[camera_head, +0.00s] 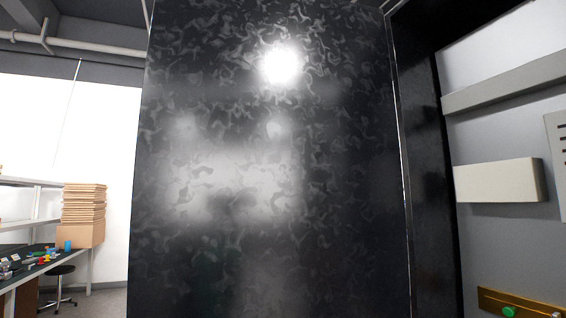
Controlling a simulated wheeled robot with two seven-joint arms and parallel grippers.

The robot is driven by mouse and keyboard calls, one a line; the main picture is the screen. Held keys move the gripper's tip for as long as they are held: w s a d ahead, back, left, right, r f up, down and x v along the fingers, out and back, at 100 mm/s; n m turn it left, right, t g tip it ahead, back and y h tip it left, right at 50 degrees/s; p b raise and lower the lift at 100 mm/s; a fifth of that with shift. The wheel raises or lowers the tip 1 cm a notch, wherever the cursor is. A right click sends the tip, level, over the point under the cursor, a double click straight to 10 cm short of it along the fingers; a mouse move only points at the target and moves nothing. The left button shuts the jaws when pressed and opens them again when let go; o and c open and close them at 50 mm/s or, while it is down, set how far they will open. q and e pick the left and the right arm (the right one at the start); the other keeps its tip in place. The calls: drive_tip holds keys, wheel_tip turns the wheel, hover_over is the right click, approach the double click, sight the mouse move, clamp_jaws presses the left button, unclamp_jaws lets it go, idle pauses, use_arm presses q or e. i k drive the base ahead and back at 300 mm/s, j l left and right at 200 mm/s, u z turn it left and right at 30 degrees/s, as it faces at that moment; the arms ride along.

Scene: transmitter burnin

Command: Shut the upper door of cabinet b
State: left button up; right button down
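A large dark door panel (270,200) with a mottled, glossy black surface fills the middle of the head view, close in front of me. It stands open. To its right is the dark frame (428,170) of a cabinet, with the grey interior in view. I cannot read any label, so I cannot tell whether this is cabinet b or its upper door. No handle shows on the visible face. Neither of my grippers is in view.
Inside the cabinet are a pale block (498,181), a grey rail (505,82) and a brass strip with a green button (509,311). At far left are a workbench (45,262) with small parts, stacked cardboard (84,205) and a stool (60,271).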

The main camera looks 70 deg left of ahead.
sight(268, 183)
drive_tip(key=k+j+z, duration=0.25)
drive_tip(key=k+j, duration=0.45)
drive_tip(key=j, duration=0.25)
drive_tip(key=k+j+z, duration=0.25)
drive_tip(key=k+j, duration=0.55)
drive_tip(key=j+z, duration=0.45)
drive_tip(key=j, duration=1.65)
drive_tip(key=k, duration=0.05)
